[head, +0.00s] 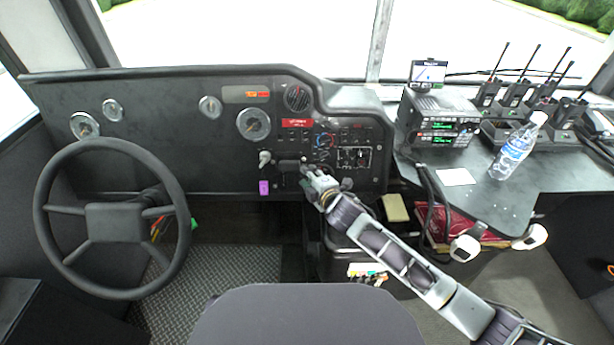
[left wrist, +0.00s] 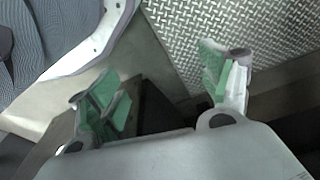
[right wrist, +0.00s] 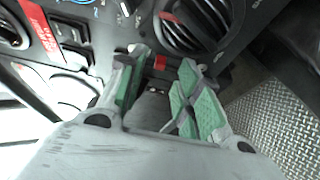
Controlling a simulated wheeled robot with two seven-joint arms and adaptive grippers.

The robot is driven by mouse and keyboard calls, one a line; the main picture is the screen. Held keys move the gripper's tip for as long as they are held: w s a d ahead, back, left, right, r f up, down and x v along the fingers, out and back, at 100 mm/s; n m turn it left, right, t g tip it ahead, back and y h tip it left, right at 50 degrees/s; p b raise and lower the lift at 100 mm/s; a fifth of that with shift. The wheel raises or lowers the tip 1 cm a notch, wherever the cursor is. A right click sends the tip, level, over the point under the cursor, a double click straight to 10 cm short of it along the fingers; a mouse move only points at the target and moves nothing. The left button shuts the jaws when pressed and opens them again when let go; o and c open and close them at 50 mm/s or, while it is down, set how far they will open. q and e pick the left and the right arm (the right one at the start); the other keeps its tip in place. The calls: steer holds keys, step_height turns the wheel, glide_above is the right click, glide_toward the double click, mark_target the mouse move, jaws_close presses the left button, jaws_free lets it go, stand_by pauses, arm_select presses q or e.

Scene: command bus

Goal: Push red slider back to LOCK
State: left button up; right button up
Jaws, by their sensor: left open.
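A small red piece (right wrist: 160,62), probably the red slider, shows between the fingertips of my right gripper (right wrist: 163,66) in the right wrist view. The LOCK marking cannot be read. My right gripper is at the lower middle of the dashboard (head: 230,178), and it also shows in the head view (head: 313,176). Its fingers stand partly apart with a dark form between them. Whether they touch the red piece or grip anything cannot be told. My left gripper (left wrist: 165,78) has its fingers wide apart and empty above the floor. It cannot be made out in the head view.
A round dark vent (right wrist: 190,28) sits close by the right fingers. The steering wheel (head: 112,220) stands at the left. A radio (head: 438,125), walkie-talkies and a water bottle (head: 518,147) stand on the right counter. The diamond-plate floor (head: 235,270) is open.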

arm_select(q)
steer(key=shift+w+d+r, duration=0.1)
steer(key=shift+d+r, duration=0.05)
steer(key=shift+r, duration=0.4)
steer(key=shift+w+d+r, duration=0.1)
steer(key=shift+r, duration=0.4)
arm_select(e)
steer(key=shift+x, duration=1.05)
arm_select(q)
steer(key=shift+s+f, duration=0.1)
steer(key=shift+f, duration=0.05)
arm_select(e)
jaws_close()
steer(key=shift+f, duration=0.1)
